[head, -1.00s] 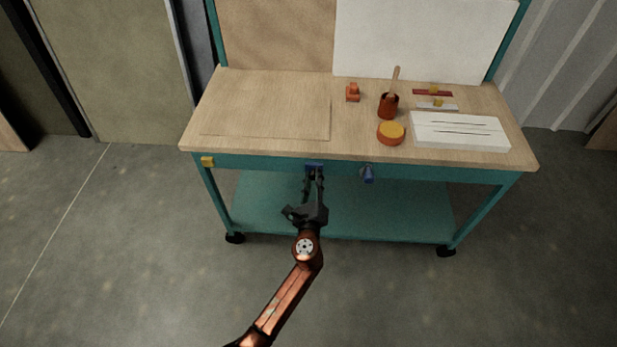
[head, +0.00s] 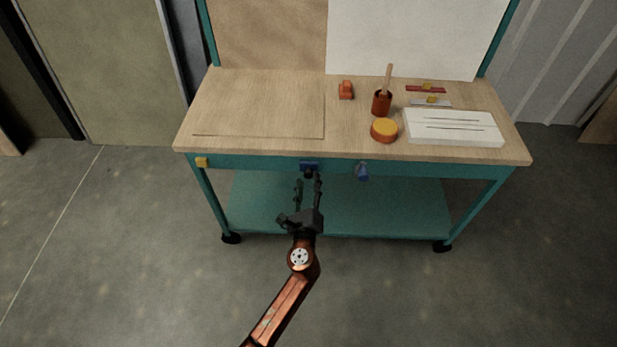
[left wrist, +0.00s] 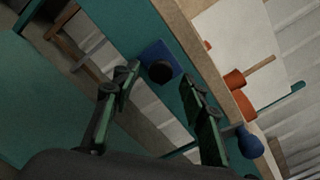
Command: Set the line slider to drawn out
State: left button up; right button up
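On the teal front rail of the workbench is a blue plate (head: 309,164) with a dark round knob (head: 308,174) standing out from it. I take this as the line slider, though no label shows. In the left wrist view the knob (left wrist: 160,72) on its blue plate (left wrist: 155,53) is beyond the fingertips, roughly in line with the gap between them. My left gripper (head: 308,184) is open and empty, just in front of the knob and apart from it. Its spread fingers (left wrist: 160,85) also show in the left wrist view. My right gripper is not in view.
A blue pointed knob (head: 362,171) is on the same rail to the right, and a yellow block (head: 202,162) at its left end. Floor before the bench is clear.

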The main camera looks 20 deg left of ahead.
pick_arm(q)
jog(key=v, duration=0.9)
